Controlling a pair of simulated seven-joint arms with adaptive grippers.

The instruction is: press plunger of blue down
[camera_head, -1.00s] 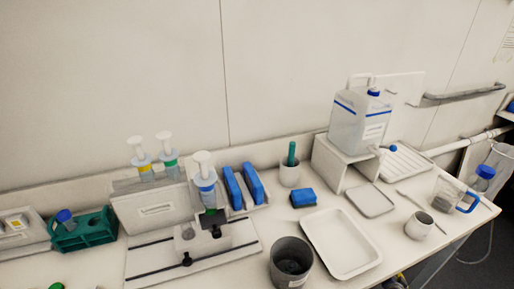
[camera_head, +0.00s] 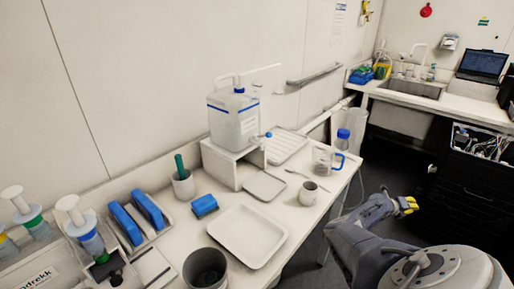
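The blue-banded syringe (camera_head: 92,243) stands upright in a dark clamp at the lower left. Its white plunger (camera_head: 70,206) sticks up above the barrel. Beside it on the left are a green-banded syringe (camera_head: 35,222) and a yellow-banded one (camera_head: 5,243), cut by the picture edge. My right gripper (camera_head: 411,206), with yellow fingertips, hangs beyond the bench's right edge, far from the syringes. It is too small to tell whether it is open. My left gripper is not in view.
A white tray (camera_head: 240,262), a grey pot (camera_head: 207,270), blue blocks (camera_head: 127,224), a blue sponge (camera_head: 204,205) and a cup with a green rod (camera_head: 183,188) stand near the syringes. A water canister (camera_head: 234,122) stands behind. A sink bench (camera_head: 440,103) is at far right.

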